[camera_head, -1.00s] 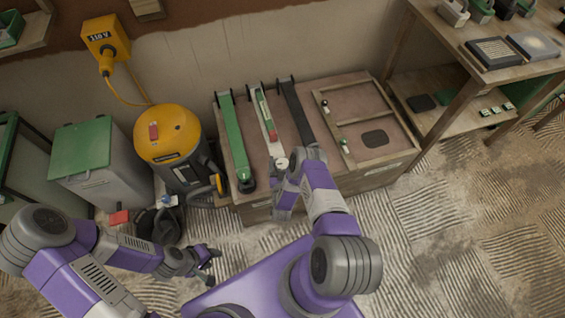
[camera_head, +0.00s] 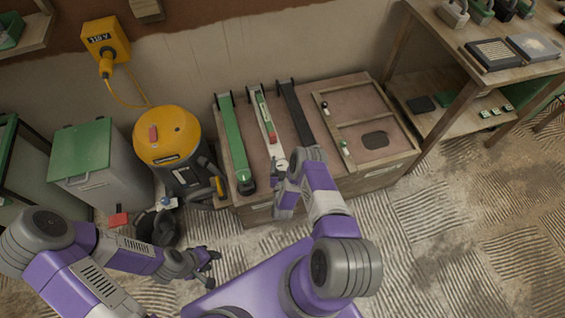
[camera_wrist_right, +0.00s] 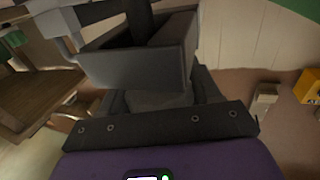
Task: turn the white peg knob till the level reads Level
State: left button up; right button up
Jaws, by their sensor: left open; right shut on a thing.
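A white bar (camera_head: 268,125) lies on top of the wooden bench, with a small green and red level (camera_head: 264,112) on it. The level's reading is too small to make out. The white peg knob (camera_head: 280,164) is at the bar's near end. My right gripper (camera_head: 280,174) is shut on the knob and partly hides it. In the right wrist view the dark jaw parts (camera_wrist_right: 150,65) fill the middle and the knob is not visible. My left gripper (camera_head: 210,262) is open and empty, low over the floor, left of my base.
A green bar (camera_head: 233,140) lies left of the white one and a black bar (camera_head: 296,112) right of it. A wooden frame panel (camera_head: 365,120) lies further right. A yellow-topped vacuum (camera_head: 168,135) stands left of the bench (camera_head: 375,175).

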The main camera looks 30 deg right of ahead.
jog(key=shift+n, duration=0.3)
jog(key=n+t+y, duration=0.1)
jog(key=y, duration=0.1)
jog(key=n+t+y, duration=0.1)
jog(key=y, duration=0.1)
jog(key=shift+a+n+y, duration=0.2)
jog(key=shift+n+y, duration=0.1)
jog(key=shift+n, duration=0.1)
jog(key=n+y, duration=0.1)
jog(key=y, duration=0.1)
jog(key=n+y, duration=0.1)
jog(key=y, duration=0.1)
jog(key=n+y, duration=0.1)
jog(key=shift+a+f+n+t+y, duration=0.1)
jog(key=shift+a+n+t+y, duration=0.2)
jog(key=shift+y, duration=0.1)
jog(key=n+g+y, duration=0.1)
jog(key=n+y, duration=0.1)
jog(key=y, duration=0.1)
jog(key=n+g+y, duration=0.1)
jog(key=n+y, duration=0.1)
jog(key=y, duration=0.1)
jog(key=n+g+y, duration=0.1)
jog(key=n+y, duration=0.1)
jog(key=y, duration=0.1)
jog(key=shift+s+a+n+g+y, duration=0.15)
jog(key=shift+a+n+g+y, duration=0.15)
jog(key=shift+a, duration=0.1)
jog(key=o, duration=1)
jog(key=shift+c, duration=0.2)
